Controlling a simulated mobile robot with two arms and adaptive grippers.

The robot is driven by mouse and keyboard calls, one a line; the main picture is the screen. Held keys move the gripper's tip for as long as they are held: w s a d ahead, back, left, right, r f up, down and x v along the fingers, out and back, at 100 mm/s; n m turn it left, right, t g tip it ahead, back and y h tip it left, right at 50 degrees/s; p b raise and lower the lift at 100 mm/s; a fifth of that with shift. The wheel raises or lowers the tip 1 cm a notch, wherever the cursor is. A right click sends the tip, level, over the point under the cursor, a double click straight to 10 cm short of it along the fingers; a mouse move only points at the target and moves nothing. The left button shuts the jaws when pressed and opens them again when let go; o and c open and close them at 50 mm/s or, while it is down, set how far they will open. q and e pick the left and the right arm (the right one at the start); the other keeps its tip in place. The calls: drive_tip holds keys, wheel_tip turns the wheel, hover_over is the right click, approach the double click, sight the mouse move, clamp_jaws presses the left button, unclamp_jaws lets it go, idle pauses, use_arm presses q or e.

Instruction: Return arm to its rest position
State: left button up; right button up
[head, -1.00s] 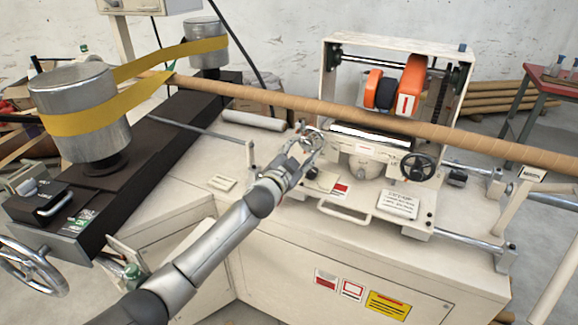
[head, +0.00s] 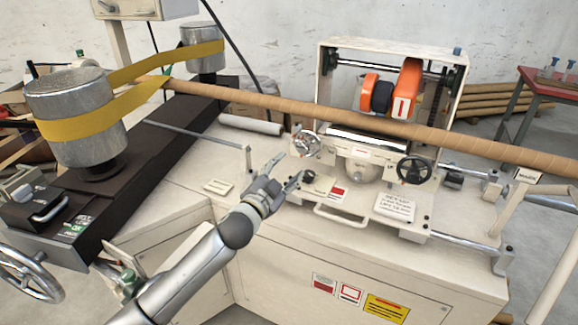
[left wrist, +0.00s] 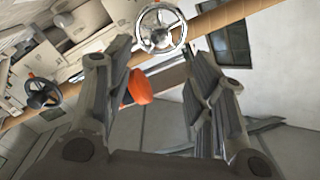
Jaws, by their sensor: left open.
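My left gripper (head: 286,170) is open and empty above the front of the cream machine top (head: 190,165). Its two fingers (left wrist: 155,85) stand apart in the left wrist view. A silver handwheel (head: 306,142) on the carriage is just beyond the fingertips, with a visible gap. The same handwheel (left wrist: 160,28) shows beyond and between the fingers in the left wrist view. My right gripper is not in view.
A long brown tube (head: 330,115) crosses above the machine. A black handwheel (head: 414,169) is right of the gripper. A yellow belt (head: 90,122) runs around two metal drums at the left. Open floor lies in front of the machine.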

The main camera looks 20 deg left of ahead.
use_arm(q)
drive_tip(key=s+a+f+n+g+y, duration=0.1)
drive_tip(key=s+a+f+g, duration=0.1)
drive_tip(key=f, duration=1)
drive_tip(key=s+a+f+n+g+y, duration=0.1)
drive_tip(key=s+a+f+n+g, duration=0.15)
drive_tip(key=f, duration=0.95)
drive_tip(key=s+a+f+g+y, duration=0.1)
drive_tip(key=s+f+g, duration=0.1)
drive_tip(key=s+f, duration=0.5)
drive_tip(key=s+a+f+g, duration=0.1)
drive_tip(key=s+f, duration=0.3)
drive_tip(key=f, duration=0.6)
drive_tip(key=s+f+n+g, duration=0.1)
drive_tip(key=s+f+g, duration=0.1)
drive_tip(key=s+f, duration=0.75)
drive_tip(key=s+f+n+g, duration=0.25)
drive_tip(key=s+f, duration=0.35)
drive_tip(key=s, duration=0.6)
drive_tip(key=s+f+g, duration=0.2)
drive_tip(key=s+f, duration=0.1)
drive_tip(key=s, duration=0.9)
drive_tip(key=s+d+f+g, duration=0.1)
drive_tip(key=s+f, duration=0.3)
drive_tip(key=s, duration=0.8)
drive_tip(key=shift+d+g, duration=0.2)
drive_tip(key=shift+g, duration=0.6)
drive_tip(key=shift+r, duration=0.1)
drive_tip(key=shift+c, duration=0.2)
